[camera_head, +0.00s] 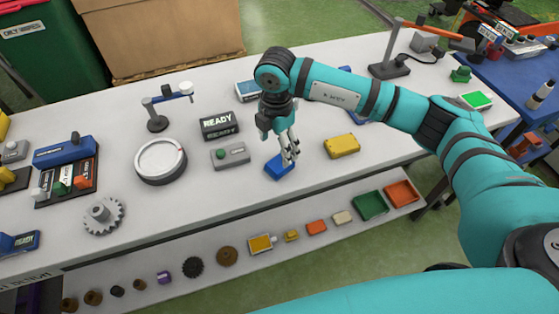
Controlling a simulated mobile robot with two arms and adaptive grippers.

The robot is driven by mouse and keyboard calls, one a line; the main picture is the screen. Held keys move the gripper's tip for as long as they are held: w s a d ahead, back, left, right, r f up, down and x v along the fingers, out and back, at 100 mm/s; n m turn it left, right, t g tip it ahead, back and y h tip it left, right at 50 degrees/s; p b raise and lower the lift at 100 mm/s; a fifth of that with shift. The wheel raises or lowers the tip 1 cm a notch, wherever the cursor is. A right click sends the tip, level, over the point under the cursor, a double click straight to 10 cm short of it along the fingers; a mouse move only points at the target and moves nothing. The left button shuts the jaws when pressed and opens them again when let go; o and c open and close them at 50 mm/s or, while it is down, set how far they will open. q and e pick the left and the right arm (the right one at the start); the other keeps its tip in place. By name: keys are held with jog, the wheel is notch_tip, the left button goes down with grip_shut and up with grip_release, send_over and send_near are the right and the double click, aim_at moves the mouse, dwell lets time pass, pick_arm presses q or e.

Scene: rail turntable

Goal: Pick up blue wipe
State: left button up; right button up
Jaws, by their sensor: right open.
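The blue wipe (276,168) is a small blue folded block lying on the white table, near its front edge. My right gripper (289,158) points down right over the wipe's right end and is open. Its fingers cover part of the wipe, and I cannot tell whether they touch it. My left gripper is not in the view.
A yellow block (342,146) lies to the right of the wipe. A grey button box (230,155) and a black READY display (220,125) stand close on the left. A round white dial (160,160) is further left. Small parts and trays line the lower shelf (215,282).

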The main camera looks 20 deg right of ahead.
aim_at(280, 162)
jog(key=shift+f, duration=0.9)
jog(key=shift+d+f+p, duration=0.1)
jog(key=shift+f+p, duration=0.45)
jog(key=shift+p, duration=0.05)
jog(key=f, duration=0.1)
jog(key=f+p, duration=0.1)
jog(key=f, duration=0.1)
jog(key=shift+s+d+f, duration=0.1)
jog(key=shift+d+f, duration=0.15)
jog(key=shift+f, duration=0.4)
jog(key=shift+c, duration=0.3)
jog(key=c, duration=1.1)
jog(key=shift+r, duration=0.1)
